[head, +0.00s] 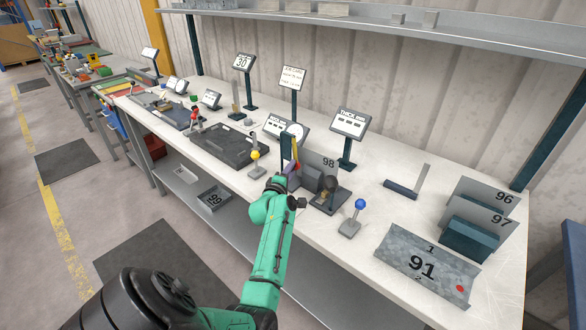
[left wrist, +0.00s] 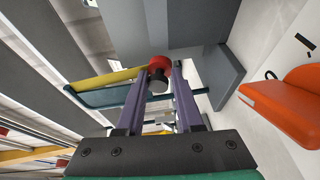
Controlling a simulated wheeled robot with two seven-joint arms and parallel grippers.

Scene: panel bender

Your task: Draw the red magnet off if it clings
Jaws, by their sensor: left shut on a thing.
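The red magnet (left wrist: 159,64), a short cylinder with a red end and a dark grey end, sits between the purple fingertips of my left gripper (left wrist: 160,84). The fingers are shut on it. A grey sheet or block face (left wrist: 185,70) lies just beyond the red end; I cannot tell whether they touch. In the head view my left gripper (head: 290,169) is at the left side of the upright grey plate marked 98 (head: 325,161), and the magnet is mostly hidden there. My right gripper is not in view.
A bent sheet marked 91 (head: 425,268) with a red dot lies at the right front. Plates marked 96 (head: 490,192) and 97 (head: 480,213) stand behind it. A blue-knobbed stand (head: 351,225) is nearby. Blue and yellow bars (left wrist: 110,90) stand close to my fingers.

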